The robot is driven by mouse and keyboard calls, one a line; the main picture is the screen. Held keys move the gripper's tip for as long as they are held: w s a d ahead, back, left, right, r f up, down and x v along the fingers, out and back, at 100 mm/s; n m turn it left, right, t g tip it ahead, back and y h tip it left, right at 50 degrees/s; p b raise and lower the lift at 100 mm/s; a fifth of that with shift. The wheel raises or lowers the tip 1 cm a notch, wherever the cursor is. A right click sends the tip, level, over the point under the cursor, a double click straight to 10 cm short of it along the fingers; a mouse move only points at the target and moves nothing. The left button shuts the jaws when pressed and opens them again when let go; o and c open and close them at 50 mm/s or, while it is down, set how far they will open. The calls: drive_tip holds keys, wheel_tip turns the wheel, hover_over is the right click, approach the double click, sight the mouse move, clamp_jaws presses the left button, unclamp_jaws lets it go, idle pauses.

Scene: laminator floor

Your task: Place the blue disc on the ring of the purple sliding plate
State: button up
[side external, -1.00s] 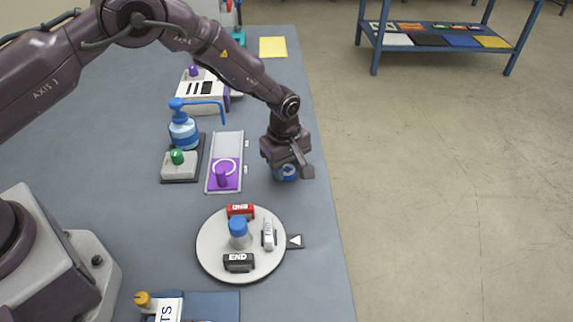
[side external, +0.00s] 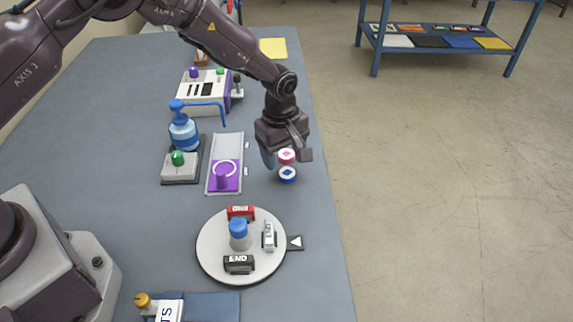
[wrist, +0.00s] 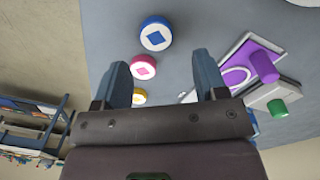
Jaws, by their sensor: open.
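The blue disc (side external: 287,175), with a white top and a blue diamond, lies on the table right of the slide track. It also shows in the wrist view (wrist: 155,35), beyond the fingertips. The purple sliding plate (side external: 231,187) sits at the near end of its grey track and has a purple knob. Its pale ring (side external: 224,163) looks empty; the plate also shows at right in the wrist view (wrist: 229,66). My gripper (side external: 287,157) is open and empty above the discs. Its two blue-grey fingers (wrist: 160,64) stand wide apart in the wrist view.
A pink disc (side external: 286,155) lies just behind the blue one; a yellow disc (wrist: 139,96) shows beyond it. A pump bottle (side external: 184,133) and green-knob box (side external: 179,170) stand left of the track.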

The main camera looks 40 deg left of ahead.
wheel_tip(320, 180, up, 8)
drive_tip(key=shift+s+f, duration=0.15)
drive_tip(key=shift+s, duration=0.05)
wheel_tip(320, 180, up, 11)
drive_tip(key=m+t, duration=0.1)
drive_tip(key=m, duration=0.2)
hover_over(282, 174)
drive_tip(key=s+a, duration=0.3)
drive_tip(key=s, duration=0.1)
drive_tip(key=s+a+r+m+t, duration=0.2)
drive_tip(key=s+a+r+m, duration=0.2)
drive_tip(key=s+r, duration=0.4)
drive_tip(key=s+a+r+m+t, duration=0.1)
drive_tip(key=s+a+r+m, duration=0.2)
drive_tip(key=s+m, duration=0.4)
drive_tip(key=s, duration=0.8)
drive_tip(key=shift+s+a+r+t, duration=0.15)
drive_tip(key=shift+s+t, duration=0.05)
drive_tip(key=shift+t, duration=0.2)
drive_tip(key=shift+s+a+f+m, duration=0.1)
drive_tip(key=shift+s+f+m, duration=0.1)
drive_tip(key=shift+s+m, duration=0.35)
drive_tip(key=shift+c, duration=1.2)
